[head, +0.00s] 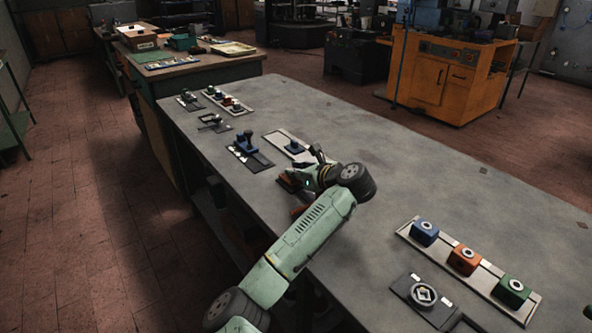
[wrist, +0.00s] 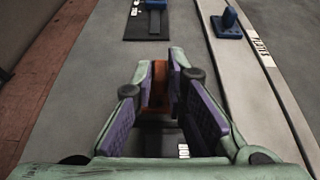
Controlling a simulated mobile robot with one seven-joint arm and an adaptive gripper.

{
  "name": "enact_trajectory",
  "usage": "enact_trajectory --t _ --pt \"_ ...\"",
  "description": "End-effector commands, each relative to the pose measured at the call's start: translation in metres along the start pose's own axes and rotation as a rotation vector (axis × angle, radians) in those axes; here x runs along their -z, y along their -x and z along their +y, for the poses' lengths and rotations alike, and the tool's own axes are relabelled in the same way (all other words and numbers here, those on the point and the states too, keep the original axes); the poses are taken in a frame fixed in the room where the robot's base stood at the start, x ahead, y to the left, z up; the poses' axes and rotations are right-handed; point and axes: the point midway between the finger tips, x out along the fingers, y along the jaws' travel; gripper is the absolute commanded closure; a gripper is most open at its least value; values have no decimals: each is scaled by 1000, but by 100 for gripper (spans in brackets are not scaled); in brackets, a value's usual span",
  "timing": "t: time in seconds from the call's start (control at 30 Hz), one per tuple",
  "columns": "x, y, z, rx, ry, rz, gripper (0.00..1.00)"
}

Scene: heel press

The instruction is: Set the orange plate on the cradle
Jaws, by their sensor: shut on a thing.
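My gripper (head: 298,178) is low over the left part of the grey workbench. In the wrist view its purple-padded fingers (wrist: 162,88) are closed on the orange plate (wrist: 159,76), which shows upright between the fingertips. In the head view the orange plate (head: 287,184) shows at the gripper's left side, partly hidden by it. Under the fingers in the wrist view is a dark fixture (wrist: 160,145) with a white label, mostly hidden. I cannot tell whether this is the cradle, or whether the plate touches anything below.
A pale tray (head: 273,137) marked for plates holds a blue plate (head: 294,147). Beside it a blue piece (head: 247,144) stands on a dark base. A tray of blue, orange and green blocks (head: 465,260) and a dark dial panel (head: 424,296) lie nearer. The bench middle is clear.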

Motion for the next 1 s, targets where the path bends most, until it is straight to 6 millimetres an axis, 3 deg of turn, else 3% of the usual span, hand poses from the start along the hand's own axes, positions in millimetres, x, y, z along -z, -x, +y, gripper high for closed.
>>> enact_trajectory --t 1.0 --pt "8 -3 0 0 1 -1 100"
